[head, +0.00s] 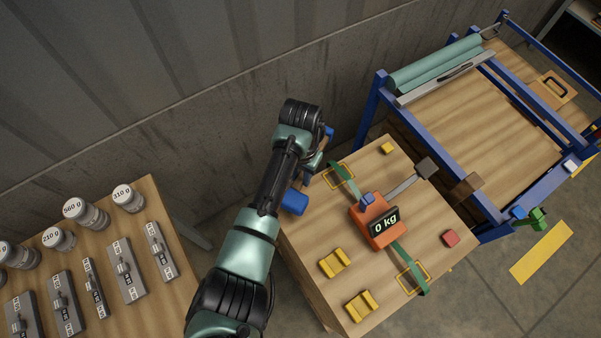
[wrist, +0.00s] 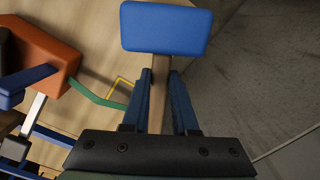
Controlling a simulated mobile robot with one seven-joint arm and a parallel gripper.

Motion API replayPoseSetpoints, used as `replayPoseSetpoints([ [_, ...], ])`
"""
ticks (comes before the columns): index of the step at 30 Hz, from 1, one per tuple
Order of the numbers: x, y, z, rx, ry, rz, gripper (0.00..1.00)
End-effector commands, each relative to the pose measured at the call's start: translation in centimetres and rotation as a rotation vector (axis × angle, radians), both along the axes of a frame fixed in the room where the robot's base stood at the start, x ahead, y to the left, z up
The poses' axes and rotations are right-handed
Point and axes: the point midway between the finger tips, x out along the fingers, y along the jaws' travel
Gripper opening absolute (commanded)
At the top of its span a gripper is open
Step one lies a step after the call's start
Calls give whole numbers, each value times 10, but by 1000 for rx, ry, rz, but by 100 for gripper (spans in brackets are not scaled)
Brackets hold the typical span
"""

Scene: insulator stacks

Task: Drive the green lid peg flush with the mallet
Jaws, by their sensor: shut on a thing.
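My gripper (wrist: 164,80) is shut on the wooden handle (wrist: 160,68) of the mallet. The mallet's blue block head (wrist: 166,28) sits beyond the fingertips in the wrist view. In the head view the blue head (head: 294,203) hangs at the left edge of the small wooden table, and my arm partly hides the gripper and handle. A small green piece (head: 537,218) shows at the near right corner of the blue-framed bench. I cannot tell whether it is the lid peg. The mallet is well away from it.
The blue-framed bench (head: 440,145) is behind right.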

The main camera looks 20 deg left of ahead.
Motion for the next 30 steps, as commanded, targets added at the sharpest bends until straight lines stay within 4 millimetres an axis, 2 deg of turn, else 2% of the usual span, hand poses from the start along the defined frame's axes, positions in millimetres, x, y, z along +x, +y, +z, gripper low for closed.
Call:
replayPoseSetpoints([
  [11, 0, 0, -2, 0, -1, 0, 0],
  [26, 0, 0, -42, -1, 0, 0, 0],
  [30, 0, 0, -37, -1, 0, 0, 0],
])
